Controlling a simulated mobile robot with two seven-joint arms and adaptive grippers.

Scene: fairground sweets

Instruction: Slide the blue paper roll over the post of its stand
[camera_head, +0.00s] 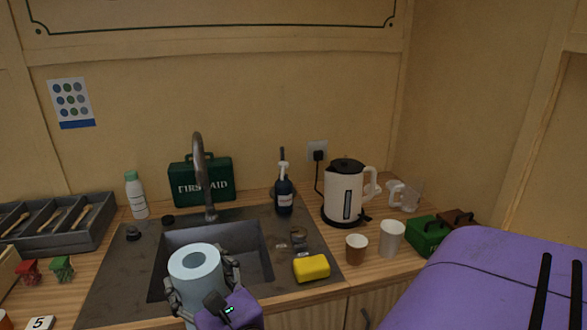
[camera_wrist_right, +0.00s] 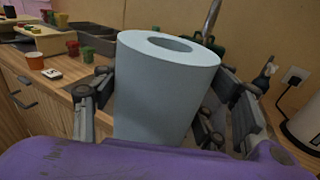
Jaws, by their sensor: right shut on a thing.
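The pale blue paper roll (camera_head: 198,288) is upright in front of the sink, its round top hole showing. It fills the middle of the right wrist view (camera_wrist_right: 155,100). My right gripper (camera_head: 203,274) is shut around its sides, one finger on each side. In the right wrist view the fingers (camera_wrist_right: 162,105) flank the roll, which tilts slightly. The bottom of the roll is hidden. I cannot make out the stand or its post in either view. My left gripper is not in view.
The sink (camera_head: 268,262) with its tall tap (camera_head: 198,165) lies behind the roll. A yellow sponge (camera_head: 311,267), paper cups (camera_head: 357,249) and a kettle (camera_head: 343,195) stand to the right. A cutlery tray (camera_head: 75,241) and number card (camera_head: 40,323) are left.

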